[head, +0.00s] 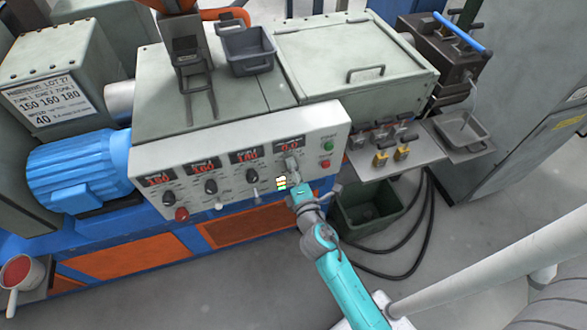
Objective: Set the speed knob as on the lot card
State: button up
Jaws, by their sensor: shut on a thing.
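The lot card (49,98) is on the grey box at the upper left. It reads 150 160 180 in one row and what looks like 40 at the bottom. The white control panel (230,165) has several red displays. The rightmost display (289,144) seems to read 0.0. My gripper (292,165) is at the panel just below that display, shut on the knob there. The gripper hides most of this knob, so its pointer cannot be read.
Other knobs (211,187) and small switches sit left of my gripper. A red emergency button (182,214) is at the lower left. A green button (328,146) and a red button (326,164) lie close on the right. A dark bin (367,210) stands below.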

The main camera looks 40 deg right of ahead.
jog(key=m, duration=0.4)
jog(key=shift+f, duration=0.1)
jog(key=shift+m+y, duration=0.5)
jog(key=shift+m, duration=5.5)
jog(key=shift+f, duration=0.1)
jog(key=o, duration=1.1)
jog(key=shift+o, duration=0.2)
